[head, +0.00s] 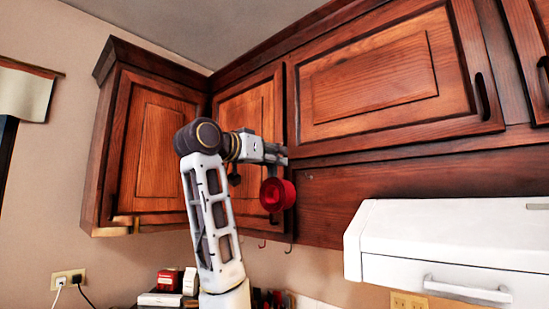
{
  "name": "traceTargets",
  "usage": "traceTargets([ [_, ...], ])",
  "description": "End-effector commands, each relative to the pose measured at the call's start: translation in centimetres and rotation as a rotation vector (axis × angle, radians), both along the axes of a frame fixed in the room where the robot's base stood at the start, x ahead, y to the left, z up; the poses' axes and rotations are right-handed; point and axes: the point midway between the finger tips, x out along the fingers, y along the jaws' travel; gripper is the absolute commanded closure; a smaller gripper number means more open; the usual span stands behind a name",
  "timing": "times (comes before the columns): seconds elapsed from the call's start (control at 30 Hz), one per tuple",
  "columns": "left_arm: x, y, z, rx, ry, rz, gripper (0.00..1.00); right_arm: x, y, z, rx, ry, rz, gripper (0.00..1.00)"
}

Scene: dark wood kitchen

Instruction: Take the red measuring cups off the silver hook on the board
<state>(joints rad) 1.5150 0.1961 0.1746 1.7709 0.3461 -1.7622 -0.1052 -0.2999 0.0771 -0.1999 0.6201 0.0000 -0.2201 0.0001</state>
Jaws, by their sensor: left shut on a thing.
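The red measuring cups (272,195) hang just below my left gripper (281,156), in front of the left end of the wooden board (345,197). The left gripper is shut on the upper part of the cups, most of which the fingers hide. I cannot tell whether the cups still touch a hook. Thin hooks (290,245) show below the board's lower edge, one of them reddish (262,243); a silver hook behind the gripper cannot be made out. My right gripper is out of view.
Wooden cabinets (375,75) stand above and behind the arm. A white range hood (440,240) juts out at the right. Red and white boxes (168,281) sit on the counter below. Open air lies between the cups and the hood.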

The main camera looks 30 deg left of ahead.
Motion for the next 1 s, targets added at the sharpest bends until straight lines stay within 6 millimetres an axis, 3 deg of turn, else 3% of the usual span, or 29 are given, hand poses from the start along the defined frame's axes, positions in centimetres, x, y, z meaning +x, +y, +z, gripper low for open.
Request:
traceTargets([
  [1.0, 0.0, 0.0, 2.0, 0.000, -0.001, 0.000, 1.00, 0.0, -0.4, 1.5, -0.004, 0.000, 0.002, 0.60],
])
